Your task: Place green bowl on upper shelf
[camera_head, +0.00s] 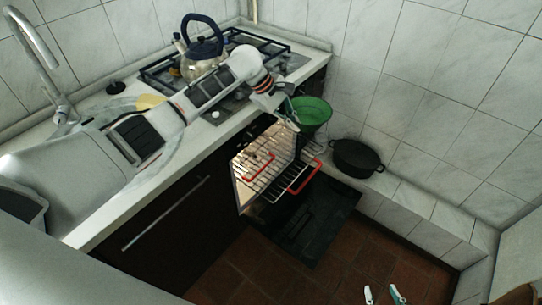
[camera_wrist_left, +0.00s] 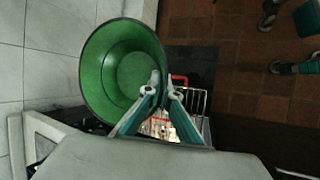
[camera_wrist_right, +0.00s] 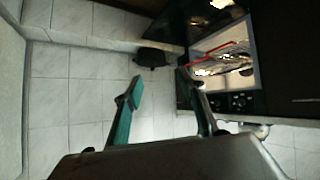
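The green bowl (camera_head: 314,113) hangs above the floor ledge at the right end of the counter, beside the stove. My left gripper (camera_head: 284,113) is at its left rim. In the left wrist view the bowl (camera_wrist_left: 118,62) is tilted with its inside toward the camera, and the left fingertips (camera_wrist_left: 162,84) are closed on its rim. A wire rack with a red-edged front (camera_head: 272,185) extends from the open oven below. I cannot tell whether it is the upper shelf. My right gripper (camera_head: 384,294) is open and empty; its fingers (camera_wrist_right: 158,85) are wide apart.
The black oven door (camera_head: 310,225) lies folded down below the rack. A black pot (camera_head: 357,157) sits on the tiled ledge, also seen in the right wrist view (camera_wrist_right: 151,57). A kettle (camera_head: 203,47) stands on the stove. Tiled walls bound the right side; brown floor is open in front.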

